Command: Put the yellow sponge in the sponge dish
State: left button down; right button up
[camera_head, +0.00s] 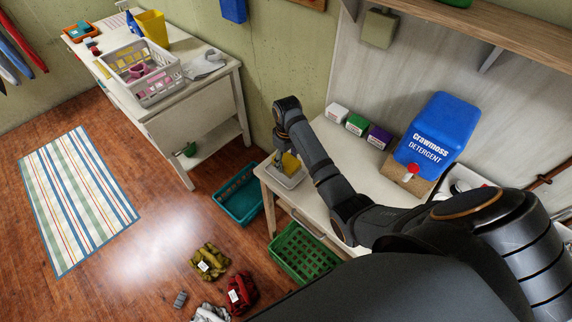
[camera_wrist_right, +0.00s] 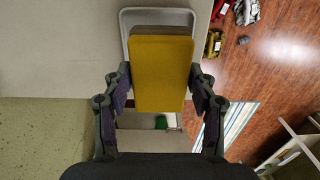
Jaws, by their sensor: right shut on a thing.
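The yellow sponge (camera_head: 291,163) is held in my right gripper (camera_head: 284,158) at the left end of the white worktable. In the wrist view the sponge (camera_wrist_right: 162,70) fills the space between the two fingers, which press on its sides. The pale grey sponge dish (camera_head: 284,181) sits on the table's left corner, directly beneath the gripper. In the wrist view the dish rim (camera_wrist_right: 158,14) shows around the sponge's far end; the rest is hidden behind the sponge. I cannot tell whether the sponge touches the dish. My left gripper is out of view.
Small boxes (camera_head: 356,124) and a blue detergent container (camera_head: 437,135) stand on the worktable. A teal basket (camera_head: 238,196) and a green crate (camera_head: 303,254) are on the floor by it. A white basket (camera_head: 140,76) stands on the other table.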

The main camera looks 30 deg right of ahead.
aim_at(286, 164)
jog(key=shift+w+f, duration=0.35)
jog(key=shift+f, duration=0.1)
jog(key=shift+w+d+f, duration=0.1)
jog(key=shift+f, duration=1.55)
jog(key=o, duration=1)
notch_tip(286, 164, up, 11)
jog(key=shift+f, duration=0.1)
jog(key=shift+r, duration=0.65)
jog(key=shift+f, duration=0.1)
